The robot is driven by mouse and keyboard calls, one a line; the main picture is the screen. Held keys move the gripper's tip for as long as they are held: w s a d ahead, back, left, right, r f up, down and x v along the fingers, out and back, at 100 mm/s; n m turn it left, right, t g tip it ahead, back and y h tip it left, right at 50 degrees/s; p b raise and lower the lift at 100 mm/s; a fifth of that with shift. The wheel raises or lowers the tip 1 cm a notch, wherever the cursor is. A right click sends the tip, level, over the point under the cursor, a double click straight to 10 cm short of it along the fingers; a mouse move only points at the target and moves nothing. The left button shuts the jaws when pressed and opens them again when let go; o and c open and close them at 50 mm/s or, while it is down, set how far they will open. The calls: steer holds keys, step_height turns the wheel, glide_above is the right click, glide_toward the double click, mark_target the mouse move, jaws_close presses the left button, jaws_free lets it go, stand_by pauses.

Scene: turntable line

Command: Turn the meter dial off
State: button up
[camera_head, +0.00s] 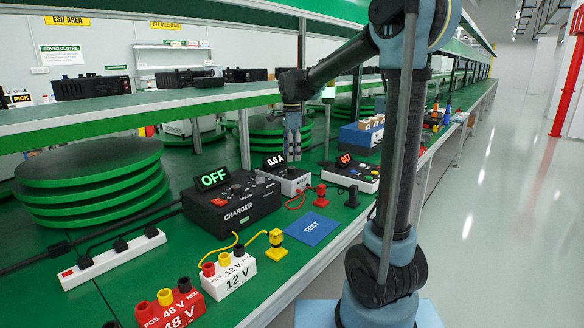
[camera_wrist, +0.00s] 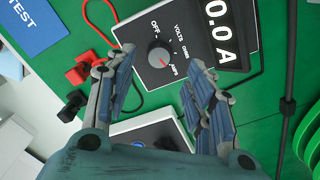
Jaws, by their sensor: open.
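The meter (camera_head: 285,176) stands on the green bench in the head view, with a display reading 0.0 A. In the wrist view the meter (camera_wrist: 196,44) fills the top middle, its black panel marked OFF, VOLTS, OHMS and AMPS. Its round grey dial (camera_wrist: 160,56) has a red mark on the side towards AMPS, away from OFF. My gripper (camera_head: 292,125) is above the meter in the head view. In the wrist view my gripper (camera_wrist: 160,72) is open, with its fingers on either side below the dial and nothing between them.
The black charger (camera_head: 232,204), with an OFF display, stands left of the meter. Red (camera_head: 320,196) and black (camera_head: 352,197) clips stand to its right, near the blue TEST mat (camera_head: 311,228). A control box (camera_head: 352,172) is behind. A shelf (camera_head: 120,115) runs above the bench.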

mark_target(292, 168)
steer(key=shift+f, duration=2.75)
steer(key=c, duration=1.1)
